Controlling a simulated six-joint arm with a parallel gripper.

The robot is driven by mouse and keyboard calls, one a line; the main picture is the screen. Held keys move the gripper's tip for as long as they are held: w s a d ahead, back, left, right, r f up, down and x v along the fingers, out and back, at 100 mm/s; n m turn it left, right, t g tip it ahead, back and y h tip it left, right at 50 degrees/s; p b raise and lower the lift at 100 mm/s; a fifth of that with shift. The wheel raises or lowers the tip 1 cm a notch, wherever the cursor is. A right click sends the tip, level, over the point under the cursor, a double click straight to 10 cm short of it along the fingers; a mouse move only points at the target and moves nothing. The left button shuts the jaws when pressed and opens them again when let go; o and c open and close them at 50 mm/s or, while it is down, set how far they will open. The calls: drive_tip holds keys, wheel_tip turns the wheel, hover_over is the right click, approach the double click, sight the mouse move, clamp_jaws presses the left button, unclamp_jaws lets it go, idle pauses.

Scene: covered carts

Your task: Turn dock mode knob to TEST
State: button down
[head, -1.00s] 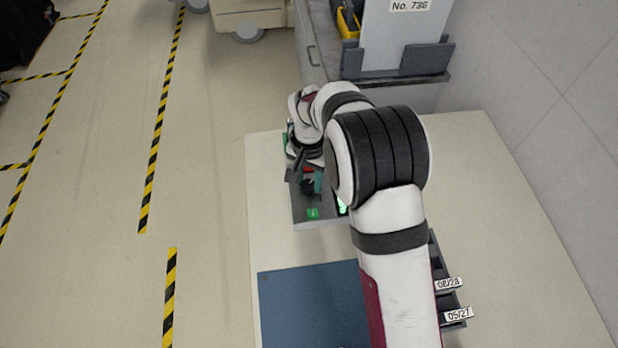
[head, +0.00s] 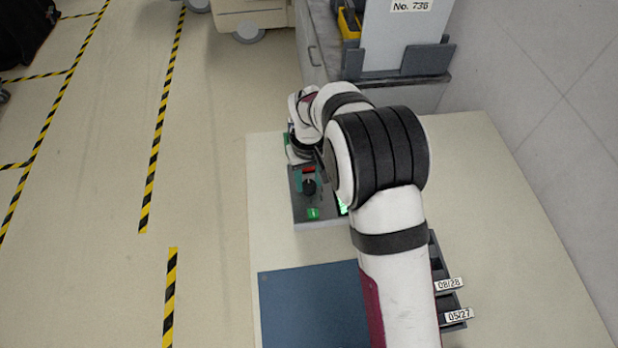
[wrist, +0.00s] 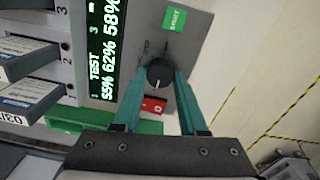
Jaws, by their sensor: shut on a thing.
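The dock mode knob (wrist: 160,72) is a round black knob with a white pointer line on a grey panel (wrist: 200,40). In the wrist view the line points down, roughly towards a red label (wrist: 153,105). Labels beside the knob are too small to read. The teal fingers of my gripper (wrist: 160,76) stand on either side of the knob, shut on it. In the head view the knob (head: 309,187) shows on the panel beyond my arm. The green display (wrist: 103,50) shows TEST and several percentages.
A green START button (wrist: 174,18) lies on the panel past the knob. Dark trays with labelled cards (wrist: 28,60) stand left of the display. A blue mat (head: 305,305) lies on the table in front. Bare table (head: 490,190) lies to the right.

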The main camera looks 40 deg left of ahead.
sight(309, 183)
drive_tip(key=shift+n, duration=0.3)
idle(0.4)
drive_tip(key=shift+c, duration=2.2)
unclamp_jaws()
wheel_tip(309, 183, up, 16)
drive_tip(key=shift+f, duration=0.1)
